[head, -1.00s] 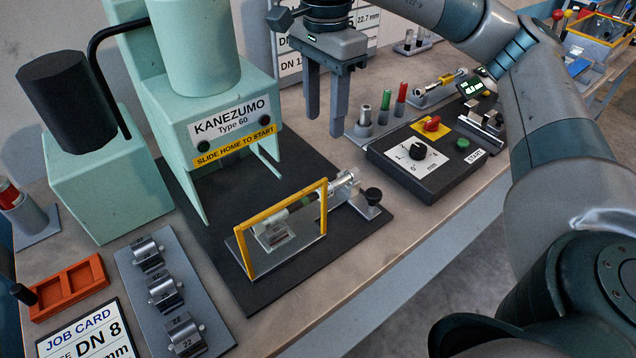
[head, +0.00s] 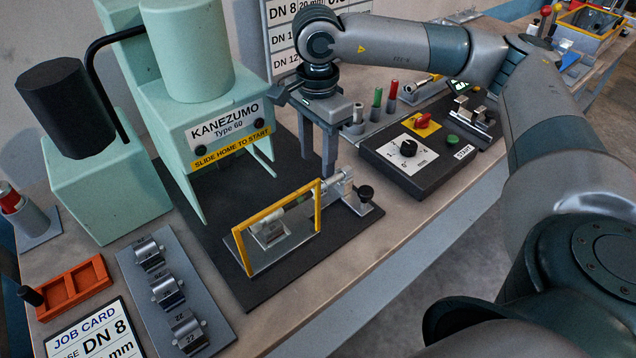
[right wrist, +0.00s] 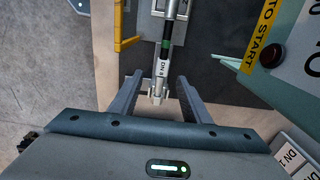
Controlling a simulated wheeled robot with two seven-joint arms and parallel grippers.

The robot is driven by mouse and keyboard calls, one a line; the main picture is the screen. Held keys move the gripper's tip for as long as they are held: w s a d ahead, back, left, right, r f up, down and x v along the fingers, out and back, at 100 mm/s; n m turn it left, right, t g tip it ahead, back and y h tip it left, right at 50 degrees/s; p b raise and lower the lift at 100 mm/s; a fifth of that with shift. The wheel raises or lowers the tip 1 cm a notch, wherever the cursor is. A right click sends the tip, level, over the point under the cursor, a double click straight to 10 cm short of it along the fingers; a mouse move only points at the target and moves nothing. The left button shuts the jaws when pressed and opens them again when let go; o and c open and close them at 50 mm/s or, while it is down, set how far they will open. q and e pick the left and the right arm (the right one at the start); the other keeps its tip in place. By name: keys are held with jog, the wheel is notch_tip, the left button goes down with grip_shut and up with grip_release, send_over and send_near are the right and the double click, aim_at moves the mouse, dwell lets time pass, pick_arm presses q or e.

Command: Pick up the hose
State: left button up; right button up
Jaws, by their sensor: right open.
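The hose (right wrist: 165,45) has a dark body, a green band, a white DN 8 label and a silver end. In the head view its pale end part (head: 335,188) lies at the slide fixture, partly behind the yellow frame (head: 318,208). My right gripper (head: 318,168) is open and empty, fingers pointing down, just behind the hose end and seemingly above it. In the right wrist view the labelled end lies in line with the gap between the fingers (right wrist: 157,88). No contact shows. My left gripper is out of view.
The mint-green press (head: 225,120) stands left of the right gripper. A dark control box (head: 405,165) is to its right, with upright coloured pins (head: 376,100) behind. A die plate (head: 185,285), orange tray (head: 72,288) and job card (head: 95,330) lie front left.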

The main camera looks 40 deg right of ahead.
jog(key=shift+f, duration=1.35)
jog(key=shift+d+p, duration=0.1)
jog(key=shift+p, duration=0.25)
jog(key=shift+d+f+p, duration=0.15)
jog(key=shift+f+p, duration=0.4)
jog(key=f, duration=0.1)
jog(key=f+p, duration=0.1)
jog(key=f, duration=0.1)
jog(key=shift+w+d+p, duration=0.15)
jog(key=shift+w+p, duration=0.1)
jog(key=shift+p, duration=0.1)
jog(key=shift+f, duration=0.6)
grip_shut()
